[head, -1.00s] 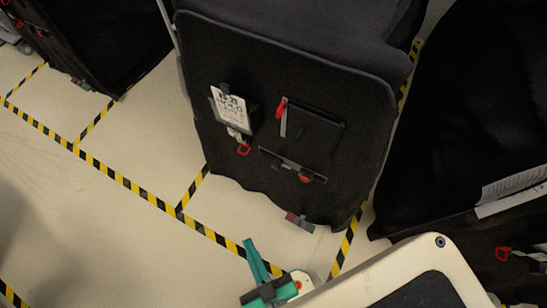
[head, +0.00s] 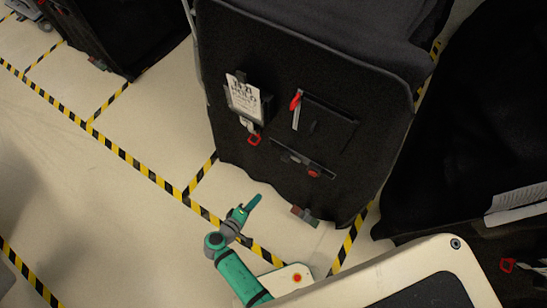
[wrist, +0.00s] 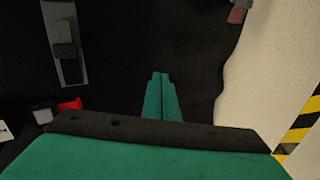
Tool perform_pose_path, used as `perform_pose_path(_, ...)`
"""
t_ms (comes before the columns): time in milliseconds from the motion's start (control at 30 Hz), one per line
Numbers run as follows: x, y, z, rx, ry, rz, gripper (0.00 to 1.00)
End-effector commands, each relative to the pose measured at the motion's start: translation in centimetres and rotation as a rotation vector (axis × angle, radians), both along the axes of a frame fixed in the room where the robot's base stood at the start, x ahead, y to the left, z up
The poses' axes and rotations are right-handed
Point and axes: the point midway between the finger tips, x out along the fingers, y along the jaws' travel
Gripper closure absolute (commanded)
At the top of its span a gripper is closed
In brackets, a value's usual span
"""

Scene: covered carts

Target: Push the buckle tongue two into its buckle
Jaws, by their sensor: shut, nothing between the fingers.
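On the front of the middle black-covered cart (head: 350,130), a low slanted grey strip (head: 290,153) carries small dark fittings and a red button (head: 314,173) at its right end. This looks like the buckle. A grey strip with a dark block (wrist: 66,50) shows at the upper left of the wrist view. I cannot tell tongue from buckle, or how far in the tongue sits. My gripper (head: 256,198) is shut and empty, in front of the cart's lower left edge in the head view. In the wrist view its green fingertips (wrist: 161,76) are together, right of the strip and apart from it.
A label pouch (head: 244,100), a red loop (head: 254,139) and a panel with a red-tipped grey bar (head: 297,108) are on the same cover. Another dark cart (head: 440,170) stands close at the right. Open floor (head: 130,220) with yellow-black tape lies at the left.

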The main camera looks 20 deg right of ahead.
Motion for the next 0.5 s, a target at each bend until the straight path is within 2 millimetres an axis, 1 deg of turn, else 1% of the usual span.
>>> perform_pose_path(33, 2.1, -0.1, 1.3, -0.074, -0.021, -0.022, 1.00)
perform_pose_path(100, 4.1, -0.3, 3.5, -0.182, -0.053, -0.059, 1.00)
perform_pose_path(200, 6.3, -0.3, 6.6, -0.310, -0.105, -0.112, 1.00)
perform_pose_path(333, 8.2, 0.0, 10.0, -0.425, -0.170, -0.168, 1.00)
perform_pose_path(400, 8.7, 0.2, 11.1, -0.463, -0.193, -0.187, 1.00)
perform_pose_path(500, 9.0, 0.3, 12.0, -0.491, -0.213, -0.203, 1.00)
